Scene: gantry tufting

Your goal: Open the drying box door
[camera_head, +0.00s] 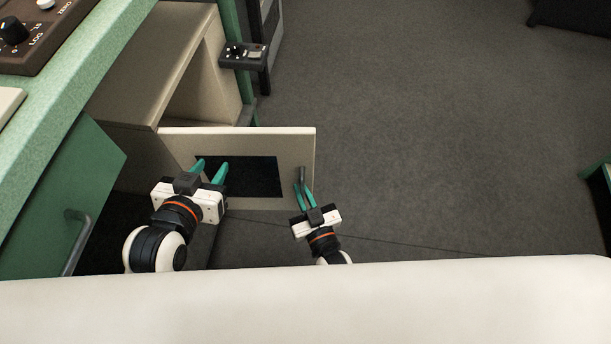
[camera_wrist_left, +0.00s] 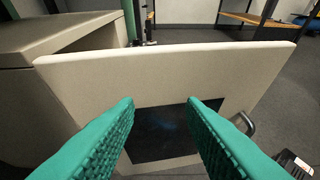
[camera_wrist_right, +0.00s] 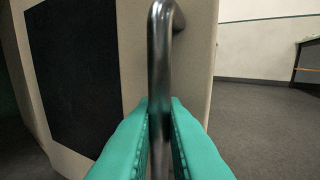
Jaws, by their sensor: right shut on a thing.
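The drying box (camera_head: 165,60) is a beige cabinet at the upper left of the head view. Its beige door (camera_head: 300,150), with a dark window panel (camera_head: 255,177), stands swung open, with a gap to the box interior behind it. My right gripper (camera_head: 304,188) is shut on the dark metal door handle (camera_wrist_right: 160,60) near the door's free edge. In the right wrist view the handle bar runs between the teal fingers. My left gripper (camera_head: 209,170) is open and empty in front of the door; in the left wrist view its fingers are spread before the window panel.
A green cabinet front (camera_head: 60,190) with a metal handle (camera_head: 77,240) is at the left, beside my left arm. A small dark control box (camera_head: 243,55) sits by a green post. The floor (camera_head: 430,130) to the right is clear.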

